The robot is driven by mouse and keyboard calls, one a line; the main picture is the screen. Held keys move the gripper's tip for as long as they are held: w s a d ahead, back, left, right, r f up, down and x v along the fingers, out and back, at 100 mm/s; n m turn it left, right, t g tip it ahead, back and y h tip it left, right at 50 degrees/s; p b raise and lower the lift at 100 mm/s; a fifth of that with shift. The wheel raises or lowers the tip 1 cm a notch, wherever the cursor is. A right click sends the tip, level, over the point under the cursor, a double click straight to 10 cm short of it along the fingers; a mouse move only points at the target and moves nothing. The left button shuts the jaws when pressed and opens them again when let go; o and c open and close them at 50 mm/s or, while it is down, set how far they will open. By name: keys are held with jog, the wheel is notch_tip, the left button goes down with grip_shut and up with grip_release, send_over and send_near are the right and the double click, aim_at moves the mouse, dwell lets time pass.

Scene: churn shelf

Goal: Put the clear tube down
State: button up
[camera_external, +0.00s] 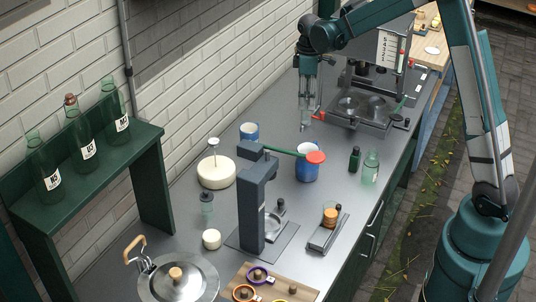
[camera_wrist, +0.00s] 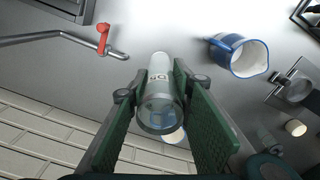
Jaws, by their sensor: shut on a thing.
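The clear tube (camera_wrist: 159,112) has a pale cap or end and a small dark-lettered label, and it sits between the green pads of my gripper (camera_wrist: 163,92) in the wrist view. My gripper is shut on it. In the external view my gripper (camera_external: 306,108) points down above the far part of the grey counter, left of the metal press. The tube is small and hard to make out there. I cannot tell how far its lower end is from the counter (camera_external: 190,254).
A red-handled crank (camera_wrist: 103,38) is close by, upper left in the wrist view. The metal press (camera_external: 368,115) is right of my gripper. Bottles line a green shelf (camera_external: 30,206).

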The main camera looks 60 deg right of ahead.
aim_at(306, 122)
jog(key=shift+f, duration=0.2)
jog(key=shift+f, duration=0.1)
jog(key=shift+f, duration=3)
jog(key=shift+f, duration=0.1)
jog(key=shift+f+p, duration=0.35)
jog(key=shift+f, duration=1.45)
jog(key=shift+f, duration=0.15)
jog(key=o, duration=0.9)
jog(key=shift+r, duration=0.2)
